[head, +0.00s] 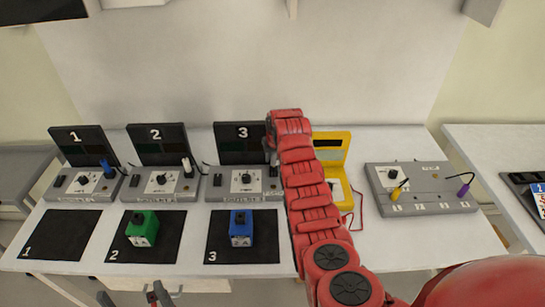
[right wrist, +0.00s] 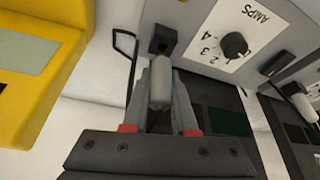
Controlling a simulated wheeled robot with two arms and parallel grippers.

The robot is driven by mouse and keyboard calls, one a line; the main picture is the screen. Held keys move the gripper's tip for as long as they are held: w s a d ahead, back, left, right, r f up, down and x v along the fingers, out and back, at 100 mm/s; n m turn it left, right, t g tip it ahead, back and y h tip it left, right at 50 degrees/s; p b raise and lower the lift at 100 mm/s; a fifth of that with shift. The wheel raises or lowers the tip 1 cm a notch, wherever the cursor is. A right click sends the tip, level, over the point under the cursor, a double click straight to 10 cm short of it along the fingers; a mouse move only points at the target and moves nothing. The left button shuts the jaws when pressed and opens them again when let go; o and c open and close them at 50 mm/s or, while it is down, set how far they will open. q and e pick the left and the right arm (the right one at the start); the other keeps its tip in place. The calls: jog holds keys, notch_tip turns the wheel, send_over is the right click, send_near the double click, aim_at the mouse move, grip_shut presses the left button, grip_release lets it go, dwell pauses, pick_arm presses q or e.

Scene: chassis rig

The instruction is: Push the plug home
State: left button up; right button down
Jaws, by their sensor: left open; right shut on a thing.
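My right gripper (right wrist: 161,92) is shut on a pale grey plug (right wrist: 159,78) at the right side of station 3 (head: 240,187). In the right wrist view, the plug points at a black socket (right wrist: 162,40) on the station's sloped face. Its front end is close to the socket; I cannot tell whether it has entered. In the head view, my red right arm partly covers this spot, and my right gripper (head: 271,157) shows only in part. My left gripper (head: 157,294) is open and empty at the bottom edge, in front of the table.
Stations 1 (head: 84,187) and 2 (head: 160,187) stand to the left, with a blue plug (head: 107,169) and a white plug (head: 187,167). A green block (head: 142,228) and blue block (head: 241,228) sit on black mats. A yellow case (head: 336,187) and grey panel (head: 420,188) are right.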

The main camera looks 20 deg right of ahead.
jog(key=shift+f+b, duration=0.85)
jog(key=shift+f, duration=0.4)
jog(key=c, duration=1)
grip_release()
jog(key=shift+s+r, duration=0.1)
jog(key=o, duration=0.4)
jog(key=shift+c, duration=0.2)
jog(key=shift+a, duration=0.1)
